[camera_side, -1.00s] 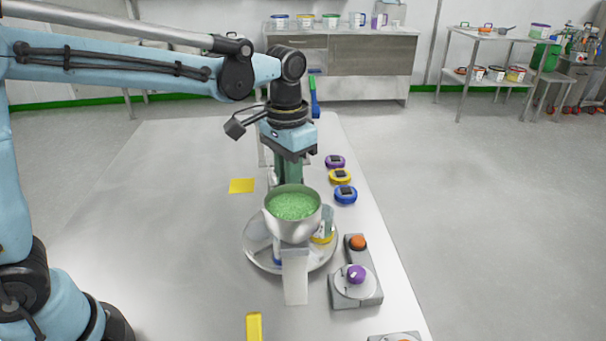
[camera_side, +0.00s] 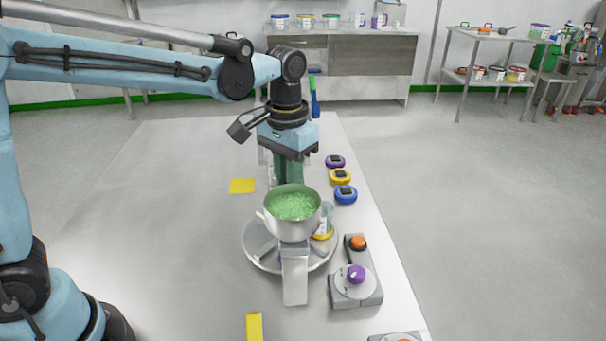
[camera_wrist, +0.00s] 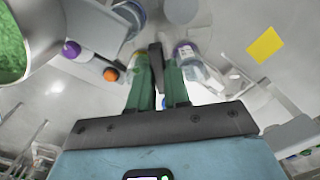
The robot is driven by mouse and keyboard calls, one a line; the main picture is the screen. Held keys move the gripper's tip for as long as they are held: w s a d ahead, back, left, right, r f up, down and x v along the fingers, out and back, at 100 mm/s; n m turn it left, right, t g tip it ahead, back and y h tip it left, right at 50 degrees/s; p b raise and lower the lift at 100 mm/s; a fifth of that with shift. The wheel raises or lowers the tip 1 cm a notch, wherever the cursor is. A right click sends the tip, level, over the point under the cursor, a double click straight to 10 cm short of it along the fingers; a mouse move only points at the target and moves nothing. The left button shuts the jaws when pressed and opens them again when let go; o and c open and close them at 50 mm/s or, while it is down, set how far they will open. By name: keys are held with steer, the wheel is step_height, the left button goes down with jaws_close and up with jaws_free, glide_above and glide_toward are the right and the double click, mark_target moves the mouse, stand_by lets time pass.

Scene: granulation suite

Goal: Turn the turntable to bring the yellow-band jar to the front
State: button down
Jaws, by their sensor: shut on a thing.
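The round metal turntable (camera_side: 262,258) stands on the table, partly hidden by a metal pot. The yellow-band jar (camera_side: 323,235) shows at its right side, half behind the pot. In the wrist view, a purple-band jar (camera_wrist: 187,58) stands just right of my fingers, and a bit of yellow shows beside the left finger. My gripper (camera_wrist: 157,82) is shut on a dark bar (camera_wrist: 156,56) between its green fingers. In the side view my gripper (camera_side: 289,180) is behind the pot, and its fingertips are hidden.
The metal pot (camera_side: 293,228) with green contents stands over a pale block (camera_side: 294,275), blocking the side view. A grey control box (camera_side: 357,290) with purple and orange knobs is at right. Purple, yellow and blue discs (camera_side: 345,194) line the right edge.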

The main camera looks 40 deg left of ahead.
steer(key=c, duration=1.1)
jaws_free()
step_height(320, 180, up, 12)
steer(key=shift+r, duration=0.1)
steer(key=s+a+f+t, duration=0.2)
steer(key=s+f, duration=0.1)
steer(key=f, duration=0.1)
steer(key=s+a+f+t, duration=0.2)
steer(key=s+a+f, duration=0.1)
steer(key=s+f, duration=0.1)
steer(key=s+a+f+t, duration=0.2)
steer(key=s+f+t, duration=0.1)
steer(key=s+f, duration=0.1)
steer(key=shift+a+f, duration=0.2)
steer(key=shift+f, duration=0.05)
